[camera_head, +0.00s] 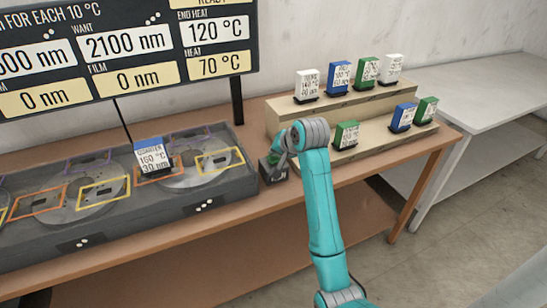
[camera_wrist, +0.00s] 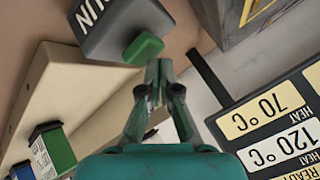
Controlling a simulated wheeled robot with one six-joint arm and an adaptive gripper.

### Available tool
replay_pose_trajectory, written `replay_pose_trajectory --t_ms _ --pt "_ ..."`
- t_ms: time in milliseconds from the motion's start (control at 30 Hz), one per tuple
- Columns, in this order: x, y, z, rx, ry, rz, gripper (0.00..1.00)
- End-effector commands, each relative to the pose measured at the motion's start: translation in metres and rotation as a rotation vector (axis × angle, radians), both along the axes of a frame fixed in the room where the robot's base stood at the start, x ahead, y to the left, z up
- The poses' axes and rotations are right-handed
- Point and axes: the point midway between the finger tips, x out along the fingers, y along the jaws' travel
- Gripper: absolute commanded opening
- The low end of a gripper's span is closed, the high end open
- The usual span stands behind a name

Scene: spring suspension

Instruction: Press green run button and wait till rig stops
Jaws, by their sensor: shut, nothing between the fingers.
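The green run button (camera_wrist: 143,47) sits on a dark grey box (camera_wrist: 108,25) lettered RUN in the wrist view. In the head view the box (camera_head: 272,171) stands on the bench just right of the rig, partly hidden by my arm. My gripper (camera_wrist: 158,64) is shut and empty, its fingertips right beside the button; I cannot tell whether they touch it. In the head view my gripper (camera_head: 281,157) is over the box. The rig (camera_head: 225,190) is a long grey case with round plates and coloured frames. A blue-topped block (camera_head: 152,157) marked 160 °C, 30 nm stands on it.
A display (camera_head: 125,50) behind the rig reads READY, 2100 nm wanted, film 0 nm, end heat 120 °C and heat 70 °C. A stepped wooden stand (camera_head: 375,108) at right holds several labelled blocks. A white side table (camera_head: 480,95) stands farther right.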

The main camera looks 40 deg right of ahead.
Motion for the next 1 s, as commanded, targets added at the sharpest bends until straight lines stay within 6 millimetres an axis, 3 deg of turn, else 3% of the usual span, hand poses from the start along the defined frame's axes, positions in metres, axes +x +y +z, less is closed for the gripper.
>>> replay_pose_trajectory --t_ms 1000 --pt "0.0000 0.0000 -0.0096 0.000 0.000 0.000 0.00"
